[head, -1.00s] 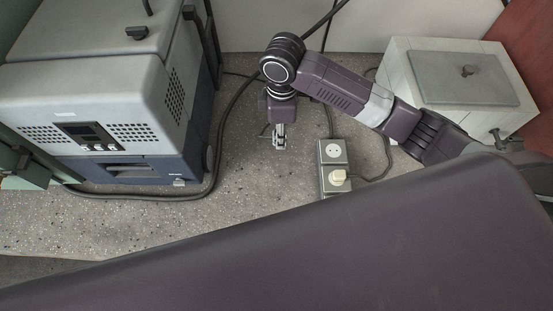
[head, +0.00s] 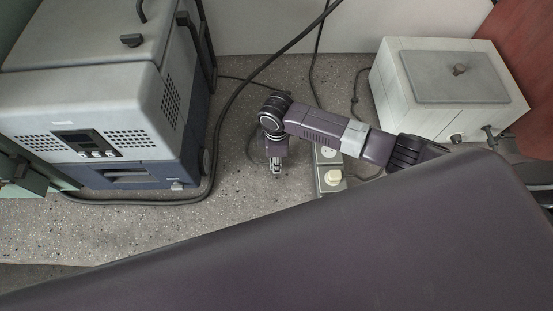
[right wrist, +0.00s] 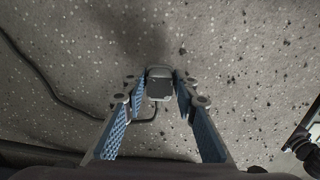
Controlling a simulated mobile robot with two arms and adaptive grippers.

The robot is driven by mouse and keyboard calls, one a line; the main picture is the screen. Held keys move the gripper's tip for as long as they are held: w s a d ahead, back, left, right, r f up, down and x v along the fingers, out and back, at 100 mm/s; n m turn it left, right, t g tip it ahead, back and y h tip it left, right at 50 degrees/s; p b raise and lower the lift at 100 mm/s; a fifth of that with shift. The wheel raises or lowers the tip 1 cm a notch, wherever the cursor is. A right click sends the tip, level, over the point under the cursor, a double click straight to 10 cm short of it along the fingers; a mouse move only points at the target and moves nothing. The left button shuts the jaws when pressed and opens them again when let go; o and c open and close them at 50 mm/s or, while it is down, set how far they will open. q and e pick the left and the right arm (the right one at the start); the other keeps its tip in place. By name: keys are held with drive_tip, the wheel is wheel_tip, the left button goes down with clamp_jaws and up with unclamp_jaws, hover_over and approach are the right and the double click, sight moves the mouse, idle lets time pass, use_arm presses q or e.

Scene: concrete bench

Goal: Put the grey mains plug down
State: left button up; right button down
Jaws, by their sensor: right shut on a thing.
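The grey mains plug (right wrist: 159,86) sits between the fingertips of my right gripper (right wrist: 159,92) in the right wrist view, with speckled bench surface behind it. A dark cable curves from below the plug to the left. In the head view my right gripper (head: 275,168) points down over the bench, left of the socket strip (head: 321,186). The plug is too small to make out clearly there. I cannot tell whether it touches the bench. My left gripper is not in view.
A cream plug (head: 333,177) sits in the strip; my arm partly covers the socket behind it. A grey and blue machine (head: 85,110) stands left, a white box with a grey lid (head: 455,85) right. A thick black cable (head: 226,115) crosses the bench.

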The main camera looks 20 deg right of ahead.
drive_tip(key=shift+f, duration=0.55)
drive_tip(key=c, duration=1.5)
unclamp_jaws()
drive_tip(key=shift+c, duration=0.2)
wheel_tip(320, 180, up, 13)
drive_tip(key=shift+r+b, duration=0.15)
drive_tip(key=shift+b, duration=0.2)
